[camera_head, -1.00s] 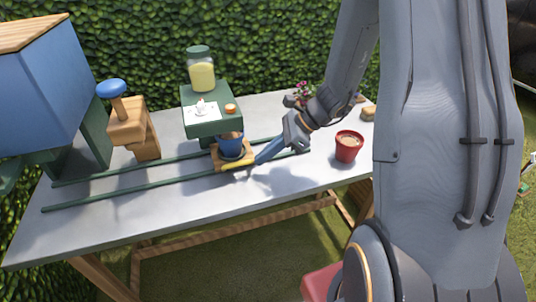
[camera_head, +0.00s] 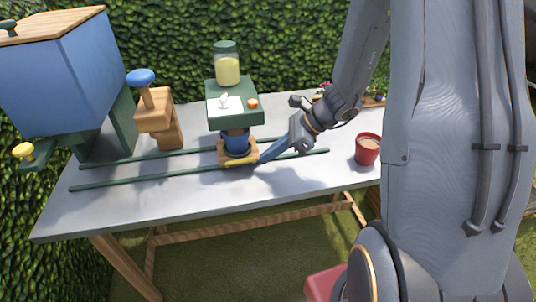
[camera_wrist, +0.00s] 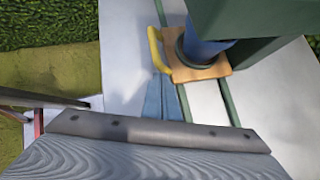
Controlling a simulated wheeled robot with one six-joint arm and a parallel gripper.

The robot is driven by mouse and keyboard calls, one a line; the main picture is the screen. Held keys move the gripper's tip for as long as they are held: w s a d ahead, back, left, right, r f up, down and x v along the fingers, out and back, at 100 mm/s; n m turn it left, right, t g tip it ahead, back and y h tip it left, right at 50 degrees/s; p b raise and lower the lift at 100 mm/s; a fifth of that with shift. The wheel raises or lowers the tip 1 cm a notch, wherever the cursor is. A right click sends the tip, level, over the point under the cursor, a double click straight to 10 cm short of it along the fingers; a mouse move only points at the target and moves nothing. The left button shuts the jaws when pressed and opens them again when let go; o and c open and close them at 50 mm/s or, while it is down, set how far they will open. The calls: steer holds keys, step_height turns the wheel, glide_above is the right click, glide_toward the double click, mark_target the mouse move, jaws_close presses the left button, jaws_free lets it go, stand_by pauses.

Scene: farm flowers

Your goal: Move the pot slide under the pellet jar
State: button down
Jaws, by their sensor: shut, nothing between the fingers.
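The pot slide (camera_head: 224,155) is a wooden carriage with a yellow handle on its front edge, set across two green rails. It carries a blue pot (camera_head: 237,142) with brown fill. The pellet jar (camera_head: 227,70), clear with pale yellow pellets and a green lid, stands on a green housing (camera_head: 234,118) over the rails. The pot is below the housing, which hides part of it in the wrist view. My gripper (camera_head: 263,158) is shut and empty, its blue fingers against or very near the slide's right side. In the wrist view the fingers (camera_wrist: 162,90) are close to the yellow handle (camera_wrist: 156,50).
A wooden press with a blue knob (camera_head: 141,77) and a blue hopper (camera_head: 62,75) stand further left along the rails. A red pot (camera_head: 367,148) stands on the right of the table. The front strip of the grey table (camera_head: 200,195) is clear.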

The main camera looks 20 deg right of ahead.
steer(key=d, duration=0.1)
steer(key=s+d, duration=0.1)
steer(key=d+p, duration=0.1)
steer(key=d, duration=0.1)
steer(key=shift+s+d+r, duration=0.1)
steer(key=shift+s+r, duration=0.15)
steer(key=shift+r, duration=0.05)
steer(key=b+v, duration=0.1)
steer(key=v, duration=0.8)
steer(key=s+a+n+g+h, duration=0.1)
steer(key=s+a+n+h, duration=0.3)
steer(key=n, duration=0.7)
steer(key=s+a+f+n+g+h, duration=0.1)
steer(key=s+a+n+h, duration=0.3)
steer(key=s+n, duration=0.3)
steer(key=a+n, duration=0.1)
steer(key=n, duration=0.3)
steer(key=shift+s+f+g, duration=0.3)
steer(key=shift+f, duration=0.05)
